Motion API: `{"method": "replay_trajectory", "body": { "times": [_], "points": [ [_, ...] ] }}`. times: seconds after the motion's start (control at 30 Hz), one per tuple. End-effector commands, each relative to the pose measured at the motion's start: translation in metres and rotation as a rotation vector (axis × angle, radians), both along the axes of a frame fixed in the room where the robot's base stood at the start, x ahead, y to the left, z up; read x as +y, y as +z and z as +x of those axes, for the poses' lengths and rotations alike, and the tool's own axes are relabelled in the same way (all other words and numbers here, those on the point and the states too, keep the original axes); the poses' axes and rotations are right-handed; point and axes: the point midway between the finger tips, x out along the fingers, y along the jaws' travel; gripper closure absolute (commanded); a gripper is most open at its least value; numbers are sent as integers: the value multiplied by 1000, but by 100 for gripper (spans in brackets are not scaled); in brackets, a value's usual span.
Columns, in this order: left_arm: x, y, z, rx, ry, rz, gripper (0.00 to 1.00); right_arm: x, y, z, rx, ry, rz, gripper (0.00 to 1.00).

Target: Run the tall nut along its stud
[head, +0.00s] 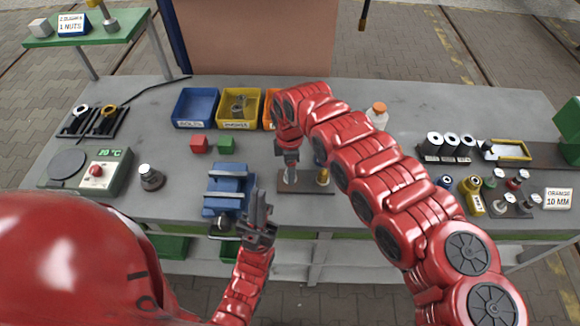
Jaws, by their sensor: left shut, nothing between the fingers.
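A dark brown board (304,186) lies near the front middle of the bench. On its right end stands a small brass-coloured piece (322,178), upright; I cannot tell whether it is the tall nut. My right gripper (290,170) points down over the board's left end. A grey upright shape shows at its tips, too small to tell finger from stud or nut, and any grip is unclear. My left gripper (260,208) is shut and empty, fingers up, in front of the blue vise (230,186), apart from the board.
A white bottle with orange cap (378,114) stands behind my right arm. Several sockets and knobs crowd the right end. Bench left of the vise is partly clear.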

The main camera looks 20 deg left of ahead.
Motion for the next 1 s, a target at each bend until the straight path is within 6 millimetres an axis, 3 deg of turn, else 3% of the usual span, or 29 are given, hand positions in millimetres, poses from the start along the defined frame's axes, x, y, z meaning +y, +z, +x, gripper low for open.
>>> {"method": "replay_trajectory", "body": {
  "times": [0.2, 0.43, 0.8, 1.0],
  "points": [
    [0, 3, 0, 0, 0, 0, 100, 0, -13, 0, 0, 0, -1, 32],
    [0, 3, 0, 0, 0, 0, 100, 0, -14, 0, -1, -1, 0, 32],
    [0, 3, 0, 0, 0, 0, 100, 0, -13, 0, -1, -1, 0, 99],
    [0, 3, 0, 0, 0, 0, 100, 0, -13, 0, -1, -3, 0, 100]
  ]
}}
